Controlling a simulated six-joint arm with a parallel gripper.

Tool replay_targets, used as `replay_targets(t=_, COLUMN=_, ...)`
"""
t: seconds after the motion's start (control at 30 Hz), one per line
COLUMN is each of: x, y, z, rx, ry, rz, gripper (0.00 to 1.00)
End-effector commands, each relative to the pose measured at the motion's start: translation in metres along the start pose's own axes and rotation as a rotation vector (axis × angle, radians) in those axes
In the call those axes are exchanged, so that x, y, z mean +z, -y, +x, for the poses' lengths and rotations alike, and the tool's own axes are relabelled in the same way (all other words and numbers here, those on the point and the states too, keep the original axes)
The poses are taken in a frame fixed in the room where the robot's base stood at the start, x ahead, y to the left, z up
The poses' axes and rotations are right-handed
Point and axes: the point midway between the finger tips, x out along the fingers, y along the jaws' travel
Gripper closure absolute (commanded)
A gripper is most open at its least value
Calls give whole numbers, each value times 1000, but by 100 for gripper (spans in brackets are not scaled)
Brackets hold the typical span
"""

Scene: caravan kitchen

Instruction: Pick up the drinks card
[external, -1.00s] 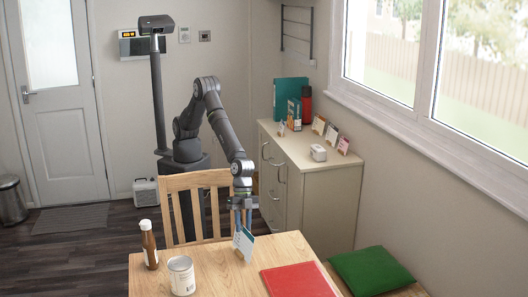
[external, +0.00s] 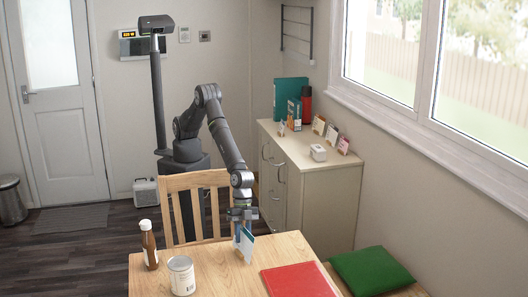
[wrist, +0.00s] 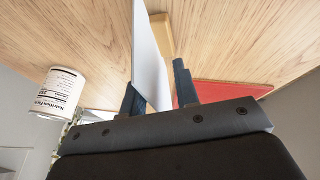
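The drinks card (external: 246,247) stands upright on the far edge of the wooden table, in front of the chair. In the wrist view the card (wrist: 148,55) is a thin white sheet seen nearly edge-on, with a small light-wood block (wrist: 161,36) beside it. My gripper (external: 243,231) points down over the card. In the wrist view its two dark fingers (wrist: 159,88) stand apart, one either side of the card. The card lies close to the left finger, with a clear gap to the right finger. I cannot tell whether the left finger touches it.
A brown sauce bottle (external: 149,245) and a white can (external: 181,275) stand left on the table (external: 218,265). A red folder (external: 298,280) lies to the right. A wooden chair (external: 195,182) stands behind the table edge, close to my arm. A green cushion (external: 371,270) is on the bench.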

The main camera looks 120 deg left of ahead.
Motion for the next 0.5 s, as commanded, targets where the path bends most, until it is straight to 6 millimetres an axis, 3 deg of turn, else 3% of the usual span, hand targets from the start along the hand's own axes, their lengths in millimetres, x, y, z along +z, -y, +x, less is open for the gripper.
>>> replay_targets(t=0.27, x=0, y=0, z=0, rx=0, ry=0, rz=0, gripper=72)
replay_targets(t=0.4, x=0, y=0, z=0, rx=0, ry=0, rz=0, gripper=99)
replay_targets(t=0.5, x=0, y=0, z=0, rx=0, ry=0, rz=0, gripper=100)
